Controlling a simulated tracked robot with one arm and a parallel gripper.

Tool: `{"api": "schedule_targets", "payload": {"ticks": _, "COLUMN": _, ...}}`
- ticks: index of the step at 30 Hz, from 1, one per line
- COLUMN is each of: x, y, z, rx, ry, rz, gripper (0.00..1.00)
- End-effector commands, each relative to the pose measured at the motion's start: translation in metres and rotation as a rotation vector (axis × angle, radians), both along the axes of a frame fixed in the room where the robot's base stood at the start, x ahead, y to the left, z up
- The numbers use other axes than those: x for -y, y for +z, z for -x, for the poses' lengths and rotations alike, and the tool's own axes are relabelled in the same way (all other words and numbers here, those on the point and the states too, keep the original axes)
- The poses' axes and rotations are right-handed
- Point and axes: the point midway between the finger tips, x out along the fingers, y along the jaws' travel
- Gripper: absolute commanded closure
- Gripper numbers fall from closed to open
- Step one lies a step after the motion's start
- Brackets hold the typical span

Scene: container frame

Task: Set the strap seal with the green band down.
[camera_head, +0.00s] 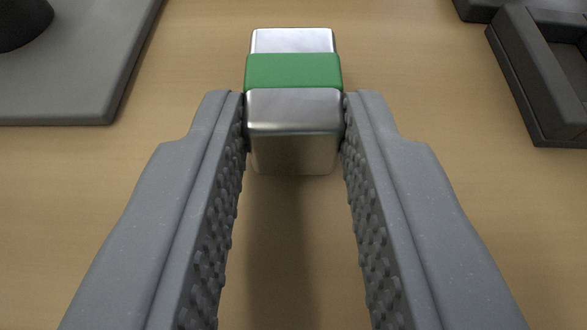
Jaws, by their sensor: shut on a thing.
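The strap seal (293,112) is a silver metal block with a green band (293,72) around its middle. It is in the upper middle of the head camera view. My gripper (294,125) is shut on it, with the textured inner faces of both fingertips against its left and right sides near its closer end. The seal lies lengthwise, pointing away from me. A shadow falls on the wooden surface below and in front of it. I cannot tell whether its underside touches the surface.
A grey flat plate (65,85) with a black round part (22,22) is at the upper left. A dark open-topped tray (520,85) is at the right edge, with another dark piece (478,10) behind it. The wooden surface (420,90) between them is clear.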

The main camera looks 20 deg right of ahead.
Motion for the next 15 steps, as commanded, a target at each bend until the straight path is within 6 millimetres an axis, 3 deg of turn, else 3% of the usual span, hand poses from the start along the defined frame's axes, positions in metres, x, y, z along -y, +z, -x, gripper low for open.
{"api": "schedule_targets", "payload": {"ticks": 7, "x": -0.0001, "y": -0.0039, "z": 0.0, "rx": -0.001, "ry": 0.0, "rz": 0.0, "gripper": 0.98}}
{"api": "schedule_targets", "payload": {"ticks": 8, "x": -0.0001, "y": -0.0038, "z": 0.0, "rx": 0.0, "ry": 0.0, "rz": 0.0, "gripper": 0.7}}
{"api": "schedule_targets", "payload": {"ticks": 9, "x": -0.0001, "y": -0.0034, "z": 0.0, "rx": 0.0, "ry": 0.0, "rz": 0.0, "gripper": 0.59}}
{"api": "schedule_targets", "payload": {"ticks": 10, "x": -0.0001, "y": -0.0032, "z": 0.0, "rx": 0.0, "ry": 0.0, "rz": 0.0, "gripper": 0.54}}
{"api": "schedule_targets", "payload": {"ticks": 15, "x": -0.0001, "y": -0.0032, "z": 0.0, "rx": 0.0, "ry": 0.0, "rz": 0.0, "gripper": 0.54}}
